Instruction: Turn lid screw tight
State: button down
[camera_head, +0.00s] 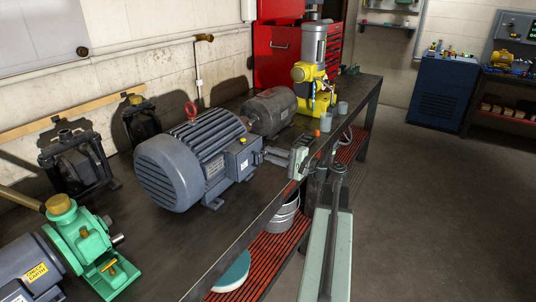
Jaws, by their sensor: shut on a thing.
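A large blue-grey finned motor (185,155) with a red lifting eye lies on the workbench (130,240). Its terminal box (240,158) sits on the right side, with a small yellow mark on top. My gripper (264,155) reaches in from the right, and its fingertips are at the right face of the terminal box. The fingers are close together, shut on the lid screw. The screw itself is too small and covered by the fingers to make out.
A green pump (85,245) stands at the front left. A darker motor (270,112) and a yellow machine (312,88) stand behind the large motor. Small grey cups (326,121) stand near the bench edge. A bucket (282,215) is on the red shelf below. Open floor lies to the right.

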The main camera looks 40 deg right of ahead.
jog(key=m, duration=0.9)
jog(key=c, duration=1.5)
grip_release()
